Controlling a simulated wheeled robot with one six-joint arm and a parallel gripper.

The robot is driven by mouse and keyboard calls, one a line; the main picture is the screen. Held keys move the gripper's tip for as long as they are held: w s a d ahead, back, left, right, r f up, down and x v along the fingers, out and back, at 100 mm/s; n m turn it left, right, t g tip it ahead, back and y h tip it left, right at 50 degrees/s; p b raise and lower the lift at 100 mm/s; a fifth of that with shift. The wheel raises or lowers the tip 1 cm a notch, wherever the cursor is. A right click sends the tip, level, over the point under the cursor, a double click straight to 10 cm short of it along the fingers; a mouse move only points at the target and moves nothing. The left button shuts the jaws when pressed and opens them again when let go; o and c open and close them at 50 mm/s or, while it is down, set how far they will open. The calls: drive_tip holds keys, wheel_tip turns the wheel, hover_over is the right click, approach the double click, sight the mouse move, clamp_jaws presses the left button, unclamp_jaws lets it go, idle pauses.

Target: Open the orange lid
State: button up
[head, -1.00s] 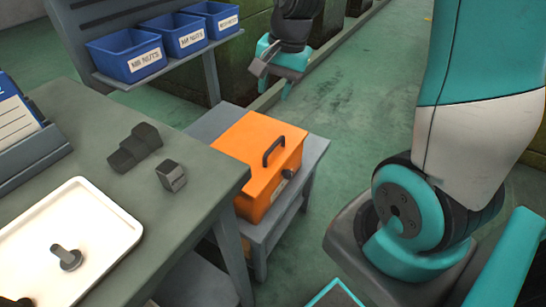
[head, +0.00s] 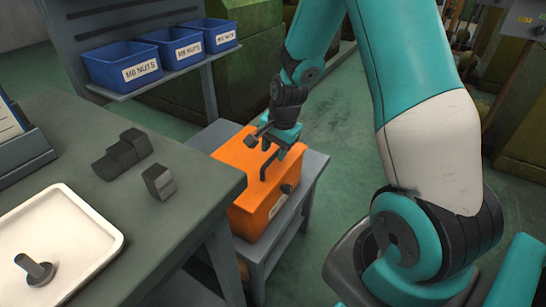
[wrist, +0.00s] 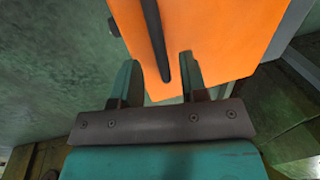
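The orange box with its orange lid (head: 234,156) stands on a small grey table, and the lid looks shut. A dark bar handle (head: 264,172) is on top of the lid. My gripper (head: 274,147) is above the handle, pointing down, with its fingers apart. In the wrist view, my open gripper (wrist: 159,72) has the end of the dark handle (wrist: 154,35) between its two fingertips, with the orange lid (wrist: 215,35) behind. I cannot tell whether the fingers touch the handle.
A grey-green workbench (head: 195,190) stands close on the left, with a white tray (head: 105,217), a bolt (head: 37,268) and dark metal blocks (head: 123,155). Blue nut bins (head: 125,68) sit on a rack behind. The small table (head: 310,165) has bare room at its right edge.

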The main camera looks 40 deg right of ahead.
drive_tip(key=shift+w+f, duration=0.15)
drive_tip(key=shift+f, duration=0.85)
